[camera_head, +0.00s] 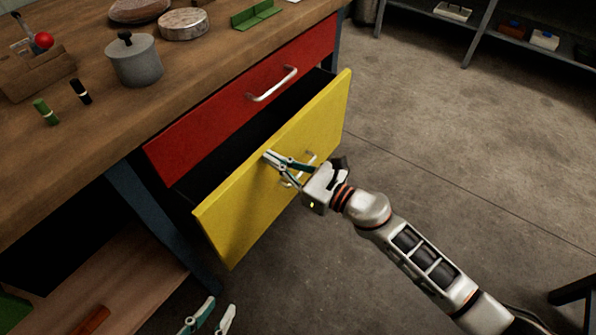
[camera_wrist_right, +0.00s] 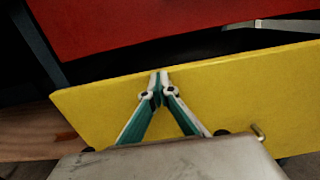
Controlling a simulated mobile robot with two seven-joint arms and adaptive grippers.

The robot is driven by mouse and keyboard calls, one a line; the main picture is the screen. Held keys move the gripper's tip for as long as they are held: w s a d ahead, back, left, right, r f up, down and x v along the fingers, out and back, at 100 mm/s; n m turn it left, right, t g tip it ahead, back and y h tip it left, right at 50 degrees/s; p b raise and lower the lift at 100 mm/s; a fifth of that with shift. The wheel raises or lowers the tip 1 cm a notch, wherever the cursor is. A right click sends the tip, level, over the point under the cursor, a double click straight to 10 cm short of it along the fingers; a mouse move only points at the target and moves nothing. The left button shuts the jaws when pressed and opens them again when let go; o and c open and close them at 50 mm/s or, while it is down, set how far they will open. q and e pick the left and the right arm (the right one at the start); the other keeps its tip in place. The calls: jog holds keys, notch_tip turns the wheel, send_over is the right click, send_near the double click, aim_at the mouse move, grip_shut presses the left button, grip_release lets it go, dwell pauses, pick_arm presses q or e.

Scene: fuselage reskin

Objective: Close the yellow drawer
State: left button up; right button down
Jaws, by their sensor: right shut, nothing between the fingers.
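The yellow drawer (camera_head: 235,215) is pulled partway out below the red drawer (camera_head: 220,105), and its dark inside shows behind the front. Its metal handle (camera_head: 311,160) is partly hidden by my right gripper. My right gripper (camera_head: 268,156) is shut and empty, with its fingertips at the yellow front, left of the handle; I cannot tell if they touch. In the right wrist view the shut fingertips (camera_wrist_right: 160,74) lie in front of the yellow panel (camera_wrist_right: 230,90) near its top edge. My left gripper (camera_head: 212,310) shows at the bottom edge, with its two fingers apart.
The wooden workbench top (camera_head: 150,85) holds a grey lidded pot (camera_head: 134,60), round discs, a green part (camera_head: 255,14) and small cylinders. A lower wooden shelf (camera_head: 115,285) is at lower left. A grey shelf unit stands at the back right.

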aim_at(259, 150)
jog(key=b+x, duration=0.1)
jog(key=x, duration=0.6)
jog(key=shift+w, duration=0.1)
pick_arm(q)
jog(key=shift+w+d+r+t, duration=0.15)
jog(key=shift+w+d+r, duration=0.15)
jog(key=shift+r, duration=0.1)
jog(key=shift+w+d+r+t, duration=0.15)
jog(key=shift+d+r, duration=0.15)
jog(key=shift+r, duration=0.1)
jog(key=shift+s+f, duration=0.1)
jog(key=shift+f, duration=0.05)
pick_arm(e)
jog(key=shift+r, duration=0.1)
pick_arm(q)
jog(key=shift+s+f, duration=0.1)
